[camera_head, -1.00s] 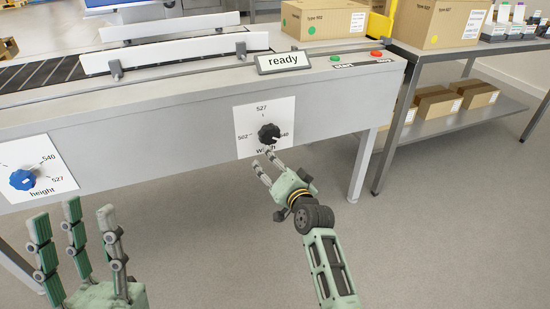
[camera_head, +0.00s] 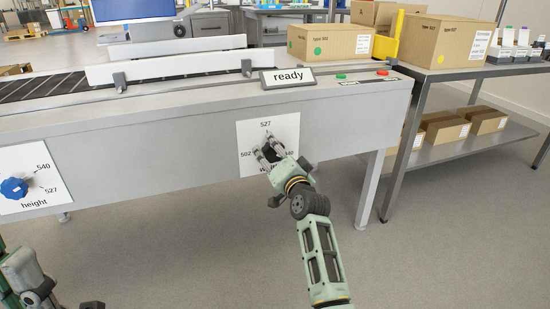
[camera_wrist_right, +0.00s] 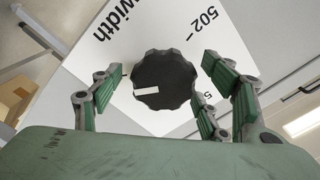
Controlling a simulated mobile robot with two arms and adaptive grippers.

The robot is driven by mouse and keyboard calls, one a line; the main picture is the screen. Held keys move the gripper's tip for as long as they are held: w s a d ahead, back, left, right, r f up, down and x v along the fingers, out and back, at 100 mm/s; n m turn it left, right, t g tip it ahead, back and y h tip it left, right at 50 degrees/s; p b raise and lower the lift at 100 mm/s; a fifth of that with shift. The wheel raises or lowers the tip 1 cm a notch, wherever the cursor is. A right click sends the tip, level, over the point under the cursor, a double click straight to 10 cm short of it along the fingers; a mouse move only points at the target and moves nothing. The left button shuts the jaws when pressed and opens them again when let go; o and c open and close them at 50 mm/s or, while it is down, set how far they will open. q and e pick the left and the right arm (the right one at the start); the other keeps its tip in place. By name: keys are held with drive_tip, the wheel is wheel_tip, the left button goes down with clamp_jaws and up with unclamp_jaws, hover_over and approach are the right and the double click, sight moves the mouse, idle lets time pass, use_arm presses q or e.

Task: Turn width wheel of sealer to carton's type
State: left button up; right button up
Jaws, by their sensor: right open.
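The black width wheel (camera_head: 271,154) sits on a white panel (camera_head: 247,130) on the sealer's front, with 502, 527 and 540 around it. My right gripper (camera_head: 266,148) is at the wheel with its fingers spread. In the right wrist view, the wheel (camera_wrist_right: 165,78) lies between the open fingers (camera_wrist_right: 160,95), with no clear grip on it. Its white mark (camera_wrist_right: 147,92) is at its lower left, away from the 502. The carton (camera_head: 330,42) on the sealer reads type 502. Part of my left gripper (camera_head: 32,285) shows at lower left, mostly cut off.
The blue height wheel (camera_head: 14,188) is at the left of the sealer front. A "ready" sign (camera_head: 288,77) and green and red buttons are on top. A shelf table (camera_head: 450,76) with cartons stands at right. The floor in front is clear.

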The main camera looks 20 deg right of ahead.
drive_tip(key=shift+w, duration=0.1)
drive_tip(key=c, duration=1.1)
drive_tip(key=shift+n+p, duration=0.3)
drive_tip(key=shift+p, duration=0.05)
